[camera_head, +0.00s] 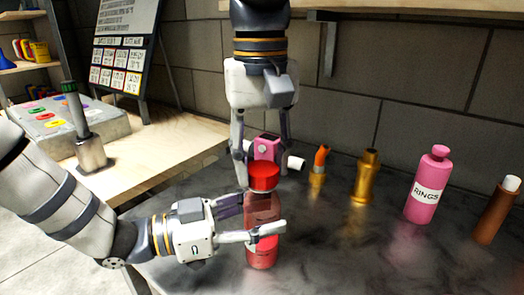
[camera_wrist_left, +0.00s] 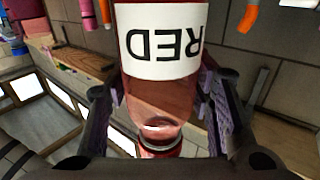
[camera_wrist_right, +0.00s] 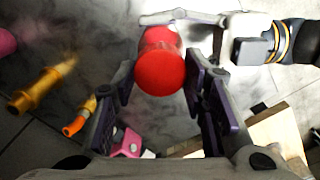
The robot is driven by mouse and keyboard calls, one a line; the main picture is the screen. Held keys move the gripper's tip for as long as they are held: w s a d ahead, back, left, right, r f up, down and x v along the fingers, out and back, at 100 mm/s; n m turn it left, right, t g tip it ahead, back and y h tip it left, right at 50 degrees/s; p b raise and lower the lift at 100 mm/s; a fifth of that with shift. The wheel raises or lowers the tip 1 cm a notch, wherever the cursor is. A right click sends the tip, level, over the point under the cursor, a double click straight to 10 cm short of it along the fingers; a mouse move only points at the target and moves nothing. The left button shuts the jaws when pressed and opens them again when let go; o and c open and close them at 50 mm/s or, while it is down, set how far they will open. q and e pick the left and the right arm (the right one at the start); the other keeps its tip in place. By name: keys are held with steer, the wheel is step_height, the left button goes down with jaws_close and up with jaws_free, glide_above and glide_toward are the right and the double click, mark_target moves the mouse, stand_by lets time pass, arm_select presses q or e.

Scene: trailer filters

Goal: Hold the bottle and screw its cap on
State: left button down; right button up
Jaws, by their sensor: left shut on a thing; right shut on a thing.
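The bottle (camera_head: 262,252) is translucent red and stands upright on the dark counter. Its white label reading RED shows upside down in the left wrist view (camera_wrist_left: 165,55). My left gripper (camera_head: 258,224) comes in from the side and is shut around the bottle's body. The round red cap (camera_head: 263,176) is held right above the bottle, in line with it; it also shows in the right wrist view (camera_wrist_right: 160,66). My right gripper (camera_head: 262,166) points down from above and is shut on the cap. Whether the cap touches the neck I cannot tell.
Behind the grippers lies a pink object (camera_head: 266,147). To the right stand an orange-topped item (camera_head: 319,168), a gold bottle (camera_head: 366,178), a pink bottle labelled RINGS (camera_head: 424,192) and a brown bottle with a white cap (camera_head: 496,212). A wooden table (camera_head: 150,152) is at the left.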

steer(key=shift+m, duration=0.7)
steer(key=o, duration=0.7)
steer(key=shift+o, duration=0.2)
steer(key=shift+r, duration=2.25)
steer(key=shift+c, duration=0.4)
